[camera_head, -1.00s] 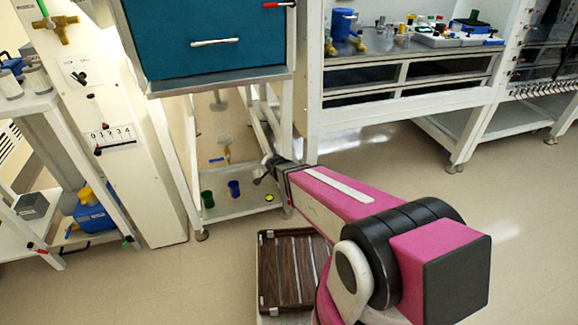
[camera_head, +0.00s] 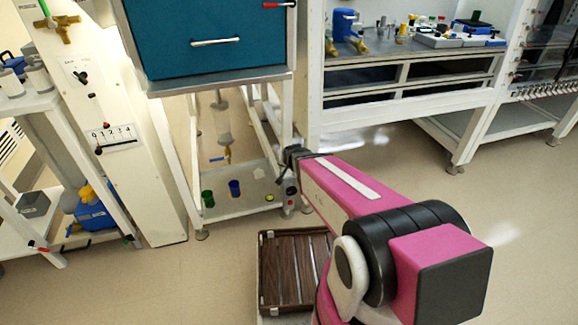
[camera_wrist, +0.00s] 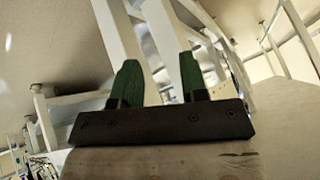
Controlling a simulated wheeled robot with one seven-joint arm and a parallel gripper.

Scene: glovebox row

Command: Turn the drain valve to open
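A small brass valve with a blue lever (camera_head: 222,156) hangs under the teal cabinet, below a clear vessel (camera_head: 222,122). It is likely the drain valve. Its lever points left, roughly level. My gripper (camera_head: 280,178) is to the right of the valve, apart from it, by the right front leg of the stand. In the wrist view my gripper (camera_wrist: 158,82) shows two green fingers spread apart with nothing held between them. White frame bars show beyond the fingers. The valve cannot be made out in the wrist view.
A green cup (camera_head: 208,198), a blue cup (camera_head: 234,188) and a small yellow ring (camera_head: 269,198) are on the low shelf (camera_head: 235,207). The white stand leg (camera_head: 286,115) is close to my gripper. A teal cabinet (camera_head: 205,45) is overhead. Floor on the right is clear.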

